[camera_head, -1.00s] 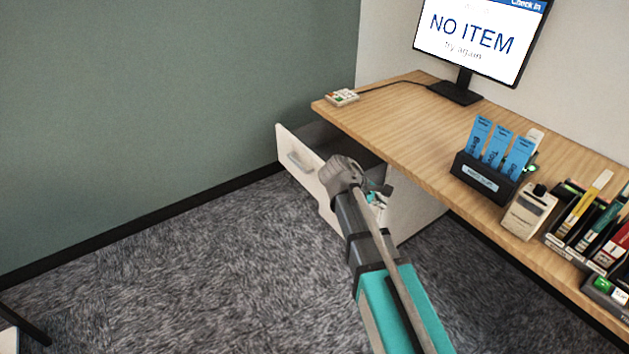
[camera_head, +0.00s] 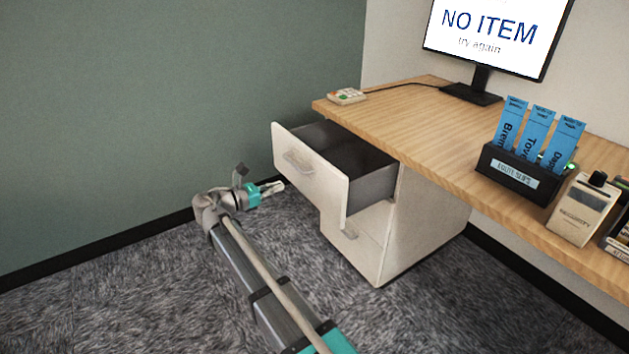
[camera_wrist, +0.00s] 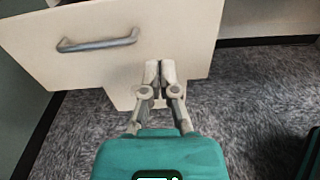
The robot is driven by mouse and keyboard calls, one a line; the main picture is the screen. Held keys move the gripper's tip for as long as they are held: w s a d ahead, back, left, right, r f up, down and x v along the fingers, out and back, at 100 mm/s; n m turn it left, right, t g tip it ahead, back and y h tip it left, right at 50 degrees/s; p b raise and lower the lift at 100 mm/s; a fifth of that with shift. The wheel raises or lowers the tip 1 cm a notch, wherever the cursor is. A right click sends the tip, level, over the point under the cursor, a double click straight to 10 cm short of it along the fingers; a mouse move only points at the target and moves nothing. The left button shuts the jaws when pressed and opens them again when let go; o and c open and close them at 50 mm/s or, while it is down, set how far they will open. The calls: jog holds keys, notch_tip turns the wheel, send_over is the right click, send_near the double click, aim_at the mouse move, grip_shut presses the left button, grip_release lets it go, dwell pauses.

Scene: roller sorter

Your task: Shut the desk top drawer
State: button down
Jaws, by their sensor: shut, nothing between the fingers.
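The desk top drawer (camera_head: 309,176) stands pulled well out from under the desktop, its dark inside showing from above. Its cream front panel carries a grey bar handle (camera_head: 298,162). In the wrist view the drawer front (camera_wrist: 112,25) fills the upper left, with the handle (camera_wrist: 97,41) to the left of my fingers. My gripper (camera_head: 281,186) is to the left of and in front of the drawer front, near its lower part. In the wrist view my gripper's fingers (camera_wrist: 153,72) are together and empty, pointing at the panel's lower right part. I cannot tell whether they touch it.
The wooden desktop (camera_head: 400,115) overhangs the cabinet, whose lower drawer (camera_head: 352,240) is flush. A keypad (camera_head: 346,96), a monitor (camera_head: 490,35), a slip holder (camera_head: 517,172) and a security device (camera_head: 582,208) stand on the desktop. Carpet is clear left of the drawer, up to the green wall.

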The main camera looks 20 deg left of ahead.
aim_at(318, 168)
jog(key=shift+s+a+f+n+t, duration=0.1)
jog(key=shift+a+n+t, duration=0.1)
jog(key=shift+a, duration=0.35)
jog(key=shift+s+a+n+t, duration=0.1)
jog(key=shift+a+n, duration=0.1)
jog(key=shift+a, duration=0.3)
jog(key=shift+w+d, duration=0.1)
jog(key=x, duration=1.3)
jog(key=shift+w+d, duration=0.25)
jog(key=shift+w, duration=0.05)
